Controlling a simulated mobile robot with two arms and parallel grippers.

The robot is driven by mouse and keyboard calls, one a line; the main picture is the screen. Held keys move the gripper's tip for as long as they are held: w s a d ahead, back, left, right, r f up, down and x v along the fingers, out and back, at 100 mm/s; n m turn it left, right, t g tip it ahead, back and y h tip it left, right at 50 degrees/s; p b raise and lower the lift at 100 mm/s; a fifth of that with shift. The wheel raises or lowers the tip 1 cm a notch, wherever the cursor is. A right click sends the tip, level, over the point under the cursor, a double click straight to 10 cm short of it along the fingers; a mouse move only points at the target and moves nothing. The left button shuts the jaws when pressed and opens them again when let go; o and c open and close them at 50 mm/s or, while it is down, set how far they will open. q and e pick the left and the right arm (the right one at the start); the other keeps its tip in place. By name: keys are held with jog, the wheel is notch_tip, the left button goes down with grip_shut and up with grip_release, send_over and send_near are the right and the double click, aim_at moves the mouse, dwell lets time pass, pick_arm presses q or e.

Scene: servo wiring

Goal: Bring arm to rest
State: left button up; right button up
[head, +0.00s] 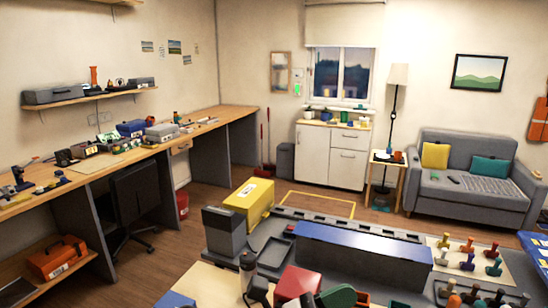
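Neither of my grippers can be made out in the head view, and no arm comes in from the left or right edge. A grey workbench (395,291) fills the lower right. On it are a long blue-topped block (361,244), a yellow box (249,200) with a label, a dark grey upright block (224,232) and a red block (297,283). Several coloured knobbed pieces (467,262) stand on a pale board at the right.
A long wooden desk (125,154) with tools and boxes runs along the left wall, with a dark chair (136,195) at it. A white cabinet (331,155), a floor lamp (397,76) and a grey sofa (470,200) stand at the back. Open wooden floor (182,242) lies between desk and workbench.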

pick_arm(q)
jog(key=w+a+f+n+t+y, duration=0.25)
jog(key=a+n+t+y, duration=0.5)
jog(key=n, duration=0.55)
jog(key=w+a+f+n+t+y, duration=0.2)
jog(key=w+a+n+t+y, duration=0.3)
jog(key=n+t, duration=0.6)
jog(key=s+a+f+n+g+y, duration=0.35)
jog(key=a+f+n+y, duration=0.2)
jog(key=f+n, duration=0.2)
jog(key=s+a+f+n+g+y, duration=0.35)
jog(key=a+f+n+g, duration=0.2)
jog(key=a+n, duration=0.2)
jog(key=s+a+f+n+g, duration=0.3)
jog(key=s+f+n+g, duration=0.15)
jog(key=s, duration=0.35)
jog(key=s+a+f+n+g, duration=0.3)
jog(key=s+f+g, duration=0.25)
jog(key=s, duration=0.35)
notch_tip(320, 180, down, 26)
jog(key=g, duration=0.1)
jog(key=s+a+f+g+y, duration=0.1)
jog(key=s+a+f, duration=0.1)
jog(key=s+f, duration=1.4)
jog(key=shift+s+a+f, duration=0.25)
jog(key=shift+a+f, duration=0.05)
jog(key=shift+f, duration=0.15)
jog(key=shift+w+m+g, duration=0.1)
jog(key=shift+m+g, duration=0.15)
jog(key=shift+m, duration=0.1)
